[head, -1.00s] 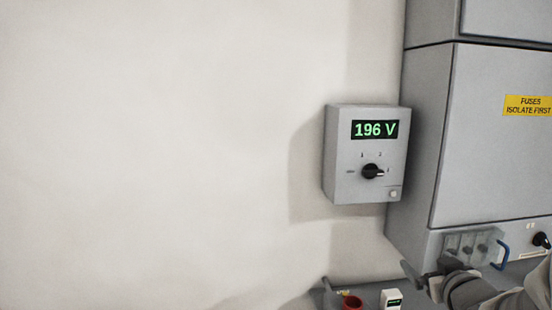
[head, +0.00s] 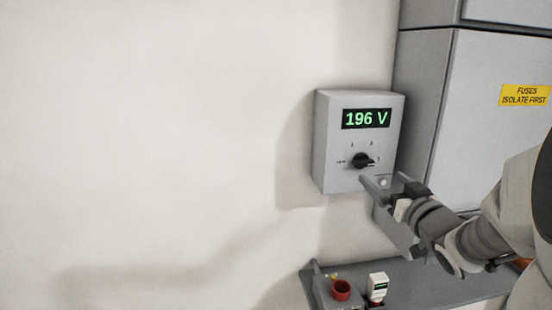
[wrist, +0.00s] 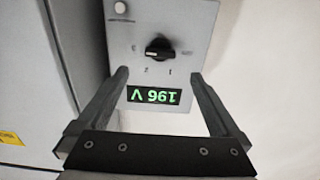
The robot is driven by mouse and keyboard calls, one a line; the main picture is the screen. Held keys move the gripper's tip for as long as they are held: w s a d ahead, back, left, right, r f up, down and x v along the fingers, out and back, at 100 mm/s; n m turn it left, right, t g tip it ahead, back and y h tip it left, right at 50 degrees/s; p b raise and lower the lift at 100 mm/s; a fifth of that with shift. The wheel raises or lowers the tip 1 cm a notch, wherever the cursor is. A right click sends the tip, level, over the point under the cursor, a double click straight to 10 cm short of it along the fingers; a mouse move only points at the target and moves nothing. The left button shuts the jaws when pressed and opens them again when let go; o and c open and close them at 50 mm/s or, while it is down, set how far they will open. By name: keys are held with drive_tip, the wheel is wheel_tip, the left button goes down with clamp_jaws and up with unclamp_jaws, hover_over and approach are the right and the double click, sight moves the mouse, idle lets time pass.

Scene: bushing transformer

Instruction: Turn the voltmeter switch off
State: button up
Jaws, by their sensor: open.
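The voltmeter (head: 330,150) is a grey box on the pale wall, its green display reading 196 V. Its switch is a black rotary knob (head: 362,161) below the display, with its light-marked end toward the right in the head view. In the wrist view the box is upside down and the knob (wrist: 159,49) shows at top centre, between and beyond the fingers. My gripper (head: 384,184) is open and empty, just below and to the right of the knob, apart from it. The wrist view shows both fingers (wrist: 158,90) spread wide. The small labels around the knob are partly too small to read.
A tall grey cabinet (head: 480,130) with a yellow fuse label (head: 525,95) stands close on the right. A grey shelf (head: 430,287) below holds a red cup-like part (head: 341,290) and a small white device (head: 377,288). The wall left of the voltmeter is clear.

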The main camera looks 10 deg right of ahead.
sight(365, 164)
drive_tip(key=w+p, duration=0.1)
drive_tip(key=w, duration=0.8)
drive_tip(key=shift+w+a, duration=0.15)
drive_tip(key=c, duration=1.4)
